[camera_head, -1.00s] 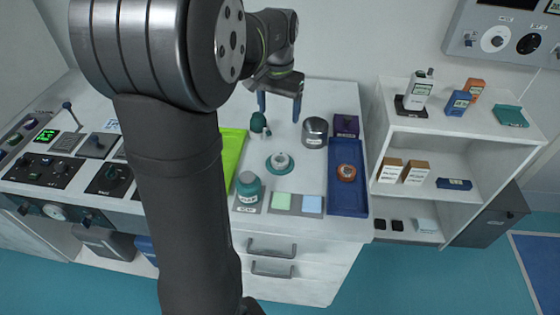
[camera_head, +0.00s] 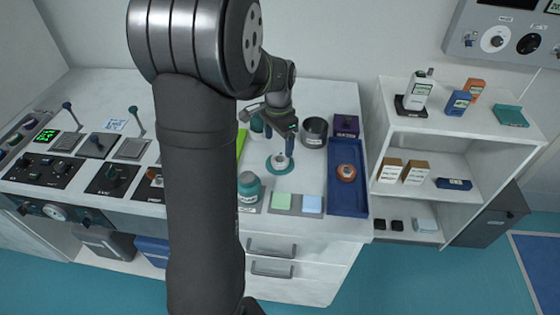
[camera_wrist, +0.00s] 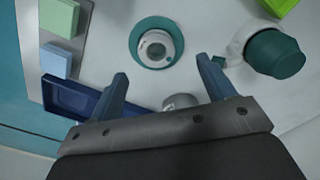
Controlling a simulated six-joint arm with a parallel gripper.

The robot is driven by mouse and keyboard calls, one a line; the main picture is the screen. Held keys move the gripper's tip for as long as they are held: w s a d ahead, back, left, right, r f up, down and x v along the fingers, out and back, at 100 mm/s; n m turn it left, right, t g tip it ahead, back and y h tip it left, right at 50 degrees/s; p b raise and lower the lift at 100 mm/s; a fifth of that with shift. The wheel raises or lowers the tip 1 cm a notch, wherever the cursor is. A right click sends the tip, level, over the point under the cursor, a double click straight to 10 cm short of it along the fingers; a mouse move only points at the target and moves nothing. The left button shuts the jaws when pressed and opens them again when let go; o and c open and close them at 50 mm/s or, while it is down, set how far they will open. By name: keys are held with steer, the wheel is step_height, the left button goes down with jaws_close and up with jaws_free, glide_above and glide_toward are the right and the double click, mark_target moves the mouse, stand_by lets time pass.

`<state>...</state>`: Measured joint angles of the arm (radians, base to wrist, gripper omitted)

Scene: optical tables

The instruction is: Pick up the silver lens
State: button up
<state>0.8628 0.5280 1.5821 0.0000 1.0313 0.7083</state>
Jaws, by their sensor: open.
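The silver lens appears to be the small pale silver, round piece (camera_head: 281,157) on a teal disc (camera_head: 271,166) in the middle of the white worktop. In the wrist view the lens (camera_wrist: 157,46) shows from above as a ring with a dark centre, on its teal disc (camera_wrist: 137,39). My gripper (camera_head: 281,149) points down over the lens, its blue fingers apart. In the wrist view my gripper (camera_wrist: 163,70) is empty, and the lens lies beyond the fingertips, roughly centred between them. I cannot tell the exact height above it.
A grey metal cylinder (camera_head: 315,132) stands close at the right, near a purple box (camera_head: 346,126). A blue tray (camera_head: 347,203) holds an orange-brown round piece. A teal-capped jar (camera_head: 249,187) and green and blue blocks stand in front. A teal knob-like piece (camera_wrist: 275,53) stands beside the lens.

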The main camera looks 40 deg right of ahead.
mark_target(280, 159)
steer(key=f, duration=0.6)
steer(key=shift+s+f, duration=0.2)
steer(key=shift+s, duration=0.1)
steer(key=c, duration=1.2)
steer(key=shift+r, duration=0.15)
